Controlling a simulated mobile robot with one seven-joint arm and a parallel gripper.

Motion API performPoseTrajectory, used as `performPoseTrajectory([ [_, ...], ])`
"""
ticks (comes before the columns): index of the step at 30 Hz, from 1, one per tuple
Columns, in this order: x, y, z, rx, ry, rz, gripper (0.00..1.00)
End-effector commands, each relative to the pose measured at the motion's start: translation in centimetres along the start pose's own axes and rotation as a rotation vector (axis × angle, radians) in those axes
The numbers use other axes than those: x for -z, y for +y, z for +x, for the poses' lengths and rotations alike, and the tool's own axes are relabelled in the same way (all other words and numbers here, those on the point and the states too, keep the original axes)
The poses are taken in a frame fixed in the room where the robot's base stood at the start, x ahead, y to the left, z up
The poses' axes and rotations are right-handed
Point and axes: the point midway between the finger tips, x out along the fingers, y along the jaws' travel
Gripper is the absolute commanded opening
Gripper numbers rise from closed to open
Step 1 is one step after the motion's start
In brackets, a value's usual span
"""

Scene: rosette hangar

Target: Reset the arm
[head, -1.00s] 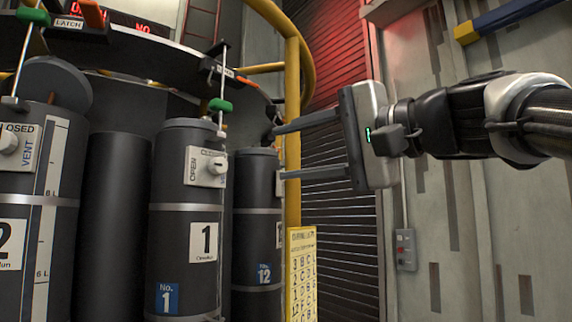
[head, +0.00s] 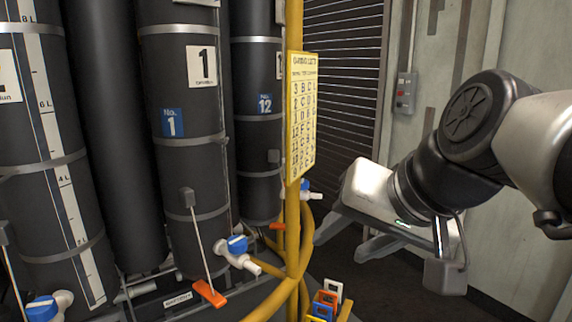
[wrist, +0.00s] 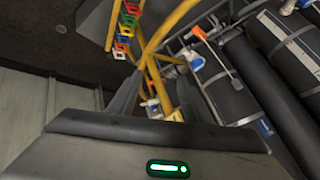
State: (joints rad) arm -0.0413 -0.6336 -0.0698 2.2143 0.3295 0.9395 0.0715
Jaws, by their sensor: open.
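My gripper (head: 345,246) is at the right of the head view, low, to the right of the yellow pole. It is tilted, with its fingers pointing down and left. The fingers are apart with nothing between them. In the wrist view my gripper (wrist: 155,88) shows both dark fingers spread, with yellow pipes beyond them. My arm bends in from the right edge of the head view.
Dark cylinders, one marked No. 1 (head: 188,130) and one marked 12 (head: 258,130), stand at left. A yellow pole (head: 293,225) carries a lettered chart (head: 301,115). Blue-handled valves (head: 238,245) and coloured tags (head: 325,304) sit low. A grey wall box (head: 405,93) hangs behind.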

Motion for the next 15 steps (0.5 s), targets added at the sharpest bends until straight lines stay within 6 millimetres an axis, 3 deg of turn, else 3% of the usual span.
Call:
performPoseTrajectory([
  [3,-4.6,4.5,1.9,-0.143,-0.051,-0.119,0.45],
  [8,-9.6,10.1,3.4,-0.312,-0.12,-0.283,0.45],
  [9,-8.3,9.3,1.6,-0.319,-0.12,-0.292,0.45],
  [15,-5.0,6.7,-3.1,-0.313,-0.12,-0.285,0.45],
])
